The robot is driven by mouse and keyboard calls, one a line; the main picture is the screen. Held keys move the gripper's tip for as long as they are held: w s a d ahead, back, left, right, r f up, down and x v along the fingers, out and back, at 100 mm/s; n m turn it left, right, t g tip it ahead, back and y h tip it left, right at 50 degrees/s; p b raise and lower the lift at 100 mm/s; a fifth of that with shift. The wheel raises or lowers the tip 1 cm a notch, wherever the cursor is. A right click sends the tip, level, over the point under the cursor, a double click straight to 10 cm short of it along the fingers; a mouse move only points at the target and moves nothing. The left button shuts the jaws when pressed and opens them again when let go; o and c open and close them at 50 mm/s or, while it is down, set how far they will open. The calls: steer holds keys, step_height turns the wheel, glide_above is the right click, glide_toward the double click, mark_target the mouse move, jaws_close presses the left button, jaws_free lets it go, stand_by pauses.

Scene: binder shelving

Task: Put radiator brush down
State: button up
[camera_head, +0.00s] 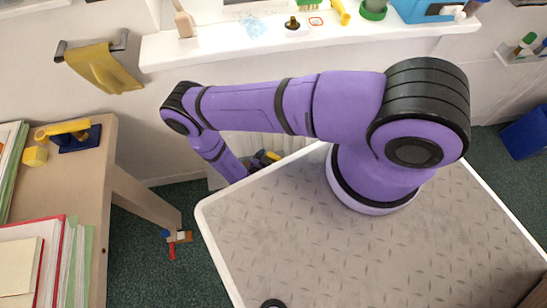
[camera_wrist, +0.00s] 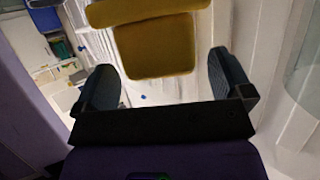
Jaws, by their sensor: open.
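My gripper (camera_wrist: 163,85) is open, its two dark fingers spread apart in the wrist view. A mustard-yellow thing (camera_wrist: 158,45) with a wide upper bar and a squarish lower part shows just beyond and between the fingertips. I cannot tell for sure whether it is the radiator brush, or whether it touches a finger. In the head view my gripper (camera_head: 258,161) is low behind my base's top, close to the wall and the pale radiator (camera_head: 222,142), with a small yellow patch (camera_head: 272,156) beside it. The base's edge hides part of this area.
The white windowsill (camera_head: 420,36) above holds a wooden-handled brush (camera_head: 184,22), small items and a blue box (camera_head: 428,10). A yellow cloth (camera_head: 103,68) hangs on a rail at left. A wooden desk (camera_head: 82,180) with binders stands left. Small blocks (camera_head: 176,237) lie near its leg.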

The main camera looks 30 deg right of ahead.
steer(key=v, duration=1)
steer(key=shift+s+a+r, duration=0.1)
